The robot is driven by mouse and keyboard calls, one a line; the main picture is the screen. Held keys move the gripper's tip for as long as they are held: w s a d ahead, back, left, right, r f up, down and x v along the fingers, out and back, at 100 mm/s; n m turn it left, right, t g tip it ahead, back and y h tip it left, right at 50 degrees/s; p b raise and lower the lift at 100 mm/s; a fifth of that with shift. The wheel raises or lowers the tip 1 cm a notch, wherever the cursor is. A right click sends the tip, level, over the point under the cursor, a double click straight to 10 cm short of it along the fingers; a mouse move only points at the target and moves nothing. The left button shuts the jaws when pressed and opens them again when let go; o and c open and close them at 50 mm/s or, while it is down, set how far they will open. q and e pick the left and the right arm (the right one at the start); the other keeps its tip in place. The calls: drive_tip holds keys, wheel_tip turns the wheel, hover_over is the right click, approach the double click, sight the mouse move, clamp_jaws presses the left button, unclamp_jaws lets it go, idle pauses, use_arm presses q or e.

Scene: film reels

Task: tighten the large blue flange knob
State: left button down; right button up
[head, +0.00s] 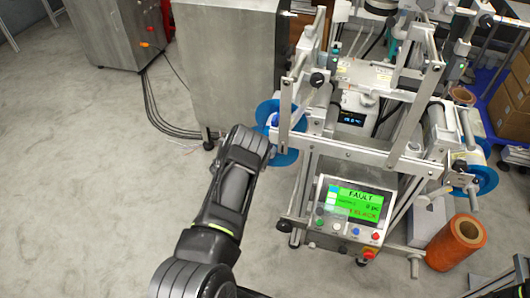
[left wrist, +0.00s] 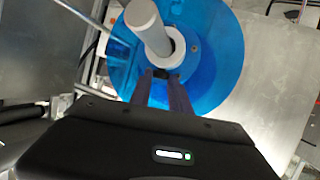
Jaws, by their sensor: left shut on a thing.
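The large blue flange (head: 288,157) is a blue disc on the left side of the machine, partly covered by my left arm and the machine frame in the head view. In the left wrist view the blue disc (left wrist: 215,85) has a pale hub with a thick grey shaft (left wrist: 148,28) sticking out. My left gripper (left wrist: 162,75) has its fingertips at the lower edge of the hub, shut on a small dark part that I take as the flange knob (left wrist: 161,72). The fingers hide most of this part. My right gripper is not in view.
The machine's panel (head: 350,208) shows a green screen reading FAULT. Another blue flange (head: 484,180) is at the machine's right, above an orange roll (head: 457,243) on the floor. A grey metal cabinet (head: 228,65) stands behind my left arm. The floor at left is clear.

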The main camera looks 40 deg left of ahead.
use_arm(q)
drive_tip(key=shift+a+m+h+b, duration=0.15)
drive_tip(key=shift+m+h+b, duration=0.3)
drive_tip(key=shift+m+h, duration=0.3)
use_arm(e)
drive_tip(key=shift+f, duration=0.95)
use_arm(q)
drive_tip(key=c, duration=1.2)
unclamp_jaws()
